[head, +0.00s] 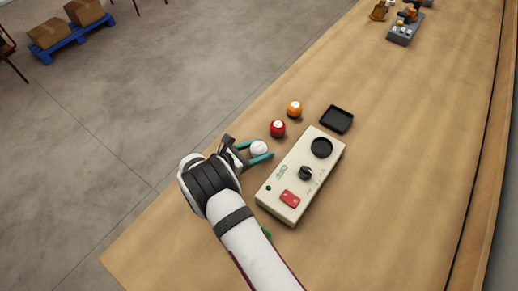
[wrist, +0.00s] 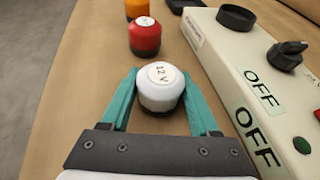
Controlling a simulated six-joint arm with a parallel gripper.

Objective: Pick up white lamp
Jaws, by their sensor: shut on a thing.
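The white lamp (head: 259,148) is a small round cap with a label on top; in the wrist view the lamp (wrist: 160,86) reads "12 V". My gripper (head: 260,153) has teal fingers, one on each side of the lamp, and is shut on it. In the wrist view my gripper (wrist: 160,88) holds the lamp upright between the fingertips. The lamp is at or just above the wooden table; I cannot tell whether it touches it.
A red lamp (head: 277,128) and an orange lamp (head: 294,109) stand beyond the white one. A cream control box (head: 300,175) with a black round socket, knob and red switch lies to the right. A black square tray (head: 337,119) sits behind. The table's left edge is close.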

